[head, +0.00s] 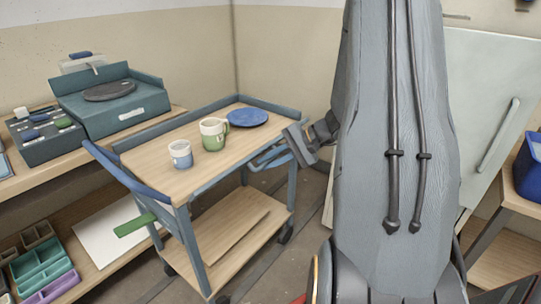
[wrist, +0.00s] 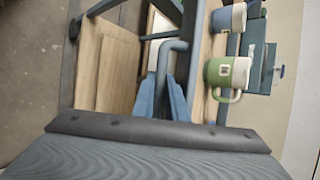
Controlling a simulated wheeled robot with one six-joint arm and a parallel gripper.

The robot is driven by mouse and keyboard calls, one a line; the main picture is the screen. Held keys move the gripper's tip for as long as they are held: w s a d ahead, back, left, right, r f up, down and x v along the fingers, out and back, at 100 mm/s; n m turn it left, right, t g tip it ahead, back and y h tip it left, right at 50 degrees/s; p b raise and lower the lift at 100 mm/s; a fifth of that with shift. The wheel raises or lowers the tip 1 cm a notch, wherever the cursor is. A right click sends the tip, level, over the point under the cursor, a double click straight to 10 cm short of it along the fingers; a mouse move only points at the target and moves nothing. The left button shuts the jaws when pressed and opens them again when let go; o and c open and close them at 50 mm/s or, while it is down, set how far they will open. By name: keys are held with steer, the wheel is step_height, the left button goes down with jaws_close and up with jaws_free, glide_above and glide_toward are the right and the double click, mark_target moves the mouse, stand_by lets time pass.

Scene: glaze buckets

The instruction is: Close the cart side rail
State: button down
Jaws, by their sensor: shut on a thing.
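The cart (head: 195,160) has a wooden top and blue-grey metal edges and legs. Its side rail (head: 218,183) runs along the near right edge and does not visibly stand above the top; its exact angle is hard to tell. A bent blue-grey bar (head: 268,160) sticks out from this side. My gripper (head: 290,148) is at that bar, near the cart's right corner. In the wrist view, my gripper (wrist: 168,98) has its two blue fingers shut on the bent bar (wrist: 166,58). The fingertips partly hide the bar.
A green mug (head: 212,137), a blue-white cup (head: 180,155) and a blue plate (head: 247,118) stand on the cart top. A bench with a teal scale (head: 110,105) is behind left. A pale panel (head: 490,110) leans at right. Floor shows between cart and panel.

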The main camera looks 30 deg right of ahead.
mark_target(264, 149)
steer(key=g+h+p, duration=0.1)
steer(key=g+p, duration=0.1)
steer(key=p, duration=0.1)
steer(key=w+r+m+g+h+p, duration=0.1)
steer(key=g+p, duration=0.1)
steer(key=p, duration=0.2)
steer(key=r+g+h+p, duration=0.1)
steer(key=g+p, duration=0.1)
steer(key=p, duration=0.2)
steer(key=shift+w+a+r+m+g, duration=0.2)
steer(key=shift+w+a+m+g, duration=0.15)
steer(key=shift+a+m+g, duration=0.05)
steer(key=c, duration=2)
jaws_free()
steer(key=shift+w, duration=0.1)
steer(key=shift+c, duration=0.2)
steer(key=shift+r, duration=0.1)
steer(key=b+v, duration=0.1)
steer(key=v, duration=0.6)
steer(key=shift+d+r, duration=0.15)
steer(key=shift+r, duration=0.1)
